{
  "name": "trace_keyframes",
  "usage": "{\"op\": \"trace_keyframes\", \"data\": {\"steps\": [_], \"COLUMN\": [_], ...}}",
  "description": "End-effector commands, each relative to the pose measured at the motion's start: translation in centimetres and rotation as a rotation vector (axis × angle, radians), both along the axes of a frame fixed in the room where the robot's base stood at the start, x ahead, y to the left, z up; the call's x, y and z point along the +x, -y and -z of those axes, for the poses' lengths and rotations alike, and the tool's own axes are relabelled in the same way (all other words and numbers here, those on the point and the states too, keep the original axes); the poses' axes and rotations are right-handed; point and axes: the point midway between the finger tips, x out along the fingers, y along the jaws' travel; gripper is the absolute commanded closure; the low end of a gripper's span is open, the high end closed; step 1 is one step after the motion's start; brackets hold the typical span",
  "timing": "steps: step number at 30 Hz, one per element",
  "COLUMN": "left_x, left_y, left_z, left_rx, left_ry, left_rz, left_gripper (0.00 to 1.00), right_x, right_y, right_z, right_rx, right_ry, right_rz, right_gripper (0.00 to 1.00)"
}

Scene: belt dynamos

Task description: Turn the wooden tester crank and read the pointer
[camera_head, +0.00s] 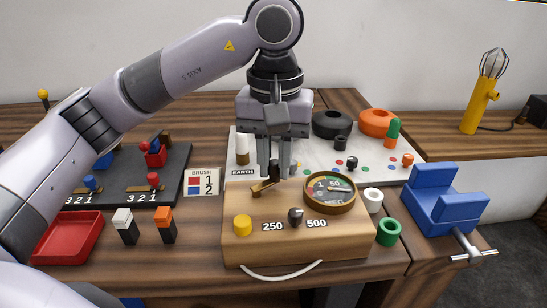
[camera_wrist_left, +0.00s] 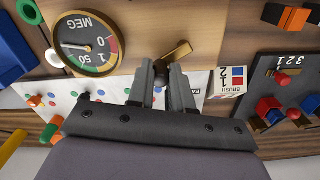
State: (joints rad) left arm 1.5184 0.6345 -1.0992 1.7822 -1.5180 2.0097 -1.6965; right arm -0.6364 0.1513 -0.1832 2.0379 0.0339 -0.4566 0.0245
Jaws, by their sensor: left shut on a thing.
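The wooden tester (camera_head: 345,247) sits on the bench with a yellow knob, a black selector between 250 and 500, and a round brass-rimmed dial (camera_head: 330,192). Its brass crank arm (camera_head: 262,188) is on the top left. My left gripper (camera_head: 274,172) points down from above, shut on the dark crank knob, which also shows between the fingers in the wrist view (camera_wrist_left: 163,70). My right gripper is not in view.
A white mat (camera_head: 238,175) with dynamo parts lies behind the tester. A blue vise (camera_head: 440,200) stands right, with green and white rings (camera_head: 388,232) between. A red tray (camera_head: 68,240), brush blocks (camera_head: 166,225) and a dark board (camera_head: 120,188) are left.

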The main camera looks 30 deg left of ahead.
Motion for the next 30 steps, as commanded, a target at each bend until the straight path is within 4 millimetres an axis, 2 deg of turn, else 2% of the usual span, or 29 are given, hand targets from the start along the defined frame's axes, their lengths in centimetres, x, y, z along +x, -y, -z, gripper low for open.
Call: {"op": "trace_keyframes", "data": {"steps": [13,14,15,16,25,30], "left_x": [-0.1,-0.1,-0.1,-0.1,0.0,0.0], "left_y": [0.1,0.1,0.1,0.1,0.0,0.0], "left_z": [0.0,0.0,0.0,0.0,-0.2,-1.9], "left_rx": [-0.001,-0.001,-0.001,0.000,0.000,0.001], "left_ry": [-0.002,-0.002,-0.002,-0.002,0.000,0.002], "left_rz": [0.010,0.010,0.010,0.010,0.008,0.007], "left_gripper": [1.00,0.71,0.58,0.55,0.55,0.55], "right_x": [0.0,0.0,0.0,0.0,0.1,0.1], "right_y": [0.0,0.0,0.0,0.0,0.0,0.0], "right_z": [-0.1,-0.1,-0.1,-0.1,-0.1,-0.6], "right_rx": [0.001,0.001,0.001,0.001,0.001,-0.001], "right_ry": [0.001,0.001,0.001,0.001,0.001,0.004], "right_rz": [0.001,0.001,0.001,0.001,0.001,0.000], "right_gripper": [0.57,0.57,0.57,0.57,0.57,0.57]}}
